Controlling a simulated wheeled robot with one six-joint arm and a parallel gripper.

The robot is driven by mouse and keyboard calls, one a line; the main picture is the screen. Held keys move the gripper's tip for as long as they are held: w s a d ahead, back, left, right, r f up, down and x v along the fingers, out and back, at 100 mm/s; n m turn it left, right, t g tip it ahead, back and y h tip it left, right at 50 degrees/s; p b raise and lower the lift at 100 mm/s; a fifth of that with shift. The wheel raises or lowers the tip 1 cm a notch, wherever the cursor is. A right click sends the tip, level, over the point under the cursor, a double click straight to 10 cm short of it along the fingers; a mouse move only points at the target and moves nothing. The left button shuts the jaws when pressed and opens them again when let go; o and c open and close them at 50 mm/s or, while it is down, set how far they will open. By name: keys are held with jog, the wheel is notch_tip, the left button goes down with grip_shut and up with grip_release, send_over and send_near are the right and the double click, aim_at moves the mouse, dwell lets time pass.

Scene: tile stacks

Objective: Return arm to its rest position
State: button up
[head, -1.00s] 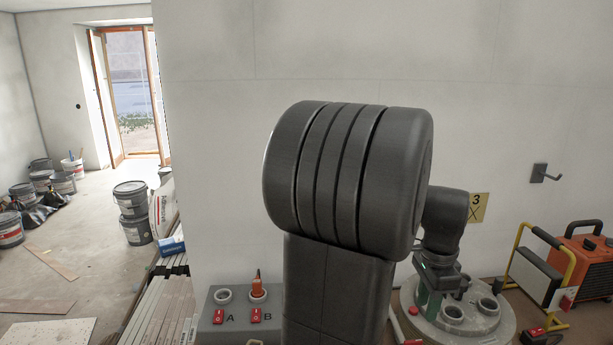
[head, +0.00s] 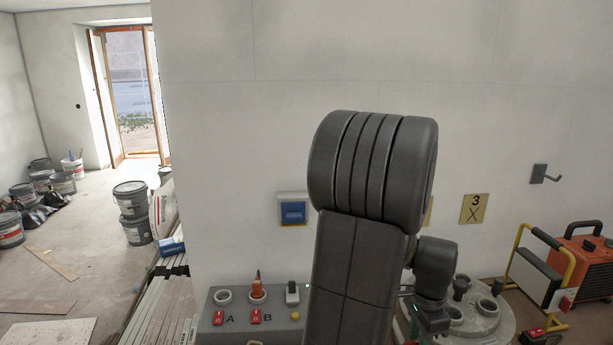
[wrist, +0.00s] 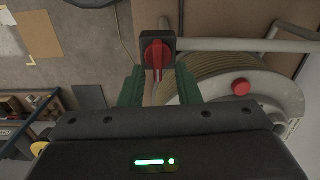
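My gripper (wrist: 160,78) shows two green fingers spread apart in the wrist view, with nothing visibly clamped between them. A black block with a red knob (wrist: 157,54) appears between and beyond the fingertips; its distance from them is hard to judge. In the head view my arm rises in the middle and bends down on the right. The wrist hangs over the round grey drum (head: 491,338), and the fingers are mostly hidden at the bottom.
An orange machine (head: 585,255) and yellow-framed lamp (head: 537,262) stand right. A hook (head: 545,173) juts from the wall.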

jog(key=n, duration=0.5)
jog(key=shift+w+a, duration=0.1)
jog(key=shift+w, duration=0.05)
jog(key=shift+w+a+n+p, duration=0.1)
jog(key=shift+n+p, duration=0.2)
jog(key=shift+n, duration=0.85)
jog(key=shift+w+a+n+p, duration=0.1)
jog(key=shift+n+p, duration=0.15)
jog(key=shift+n, duration=0.9)
